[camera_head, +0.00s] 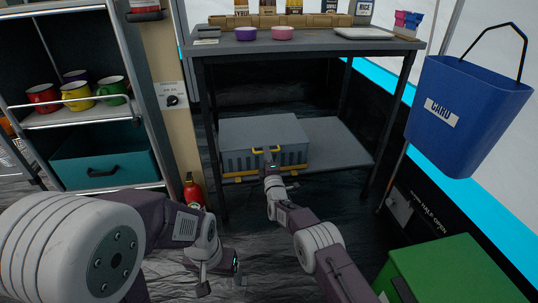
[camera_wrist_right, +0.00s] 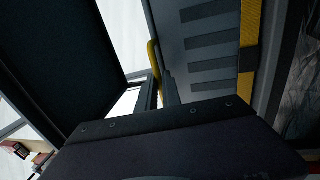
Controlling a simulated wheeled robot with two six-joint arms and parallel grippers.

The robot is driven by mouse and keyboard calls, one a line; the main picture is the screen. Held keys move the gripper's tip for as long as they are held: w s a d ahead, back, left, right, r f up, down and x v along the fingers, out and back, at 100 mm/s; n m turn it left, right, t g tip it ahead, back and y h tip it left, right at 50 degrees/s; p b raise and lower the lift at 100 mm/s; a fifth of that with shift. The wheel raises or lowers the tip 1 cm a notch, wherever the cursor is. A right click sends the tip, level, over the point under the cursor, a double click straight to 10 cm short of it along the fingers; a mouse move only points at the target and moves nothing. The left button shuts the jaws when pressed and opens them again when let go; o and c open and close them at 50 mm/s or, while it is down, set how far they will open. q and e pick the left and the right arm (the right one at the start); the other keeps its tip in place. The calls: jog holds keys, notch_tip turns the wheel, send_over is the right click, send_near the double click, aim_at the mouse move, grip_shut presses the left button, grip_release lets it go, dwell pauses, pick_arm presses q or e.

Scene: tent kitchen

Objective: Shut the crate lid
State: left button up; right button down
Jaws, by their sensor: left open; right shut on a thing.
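The grey crate (camera_head: 240,161) sits on the lower shelf of the dark table. Its flat grey lid (camera_head: 262,129) lies over the top and looks level or nearly so; I cannot tell whether a gap is left. A yellow handle (camera_head: 287,148) runs along the lid's front edge. My right gripper (camera_head: 270,160) is at the middle of this handle and shut on it. In the right wrist view the yellow handle (camera_wrist_right: 153,58) is at the fingers (camera_wrist_right: 160,88), beside the ribbed crate wall (camera_wrist_right: 208,60). My left gripper (camera_head: 222,280) is open, low over the floor, away from the crate.
The table top (camera_head: 310,45) above the crate holds a purple bowl (camera_head: 246,33) and a pink bowl (camera_head: 283,33). Table legs flank the crate. A red extinguisher (camera_head: 193,190) stands left, a blue bin (camera_head: 465,110) hangs right, and a green box (camera_head: 445,270) is front right.

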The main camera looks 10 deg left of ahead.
jog(key=shift+f, duration=1)
jog(key=c, duration=1.8)
grip_release()
jog(key=shift+f, duration=0.15)
jog(key=r+p+v, duration=0.1)
jog(key=p+v, duration=0.7)
jog(key=p, duration=0.9)
jog(key=shift+s+f+p, duration=0.2)
jog(key=shift+s+p, duration=0.15)
jog(key=shift+s, duration=0.15)
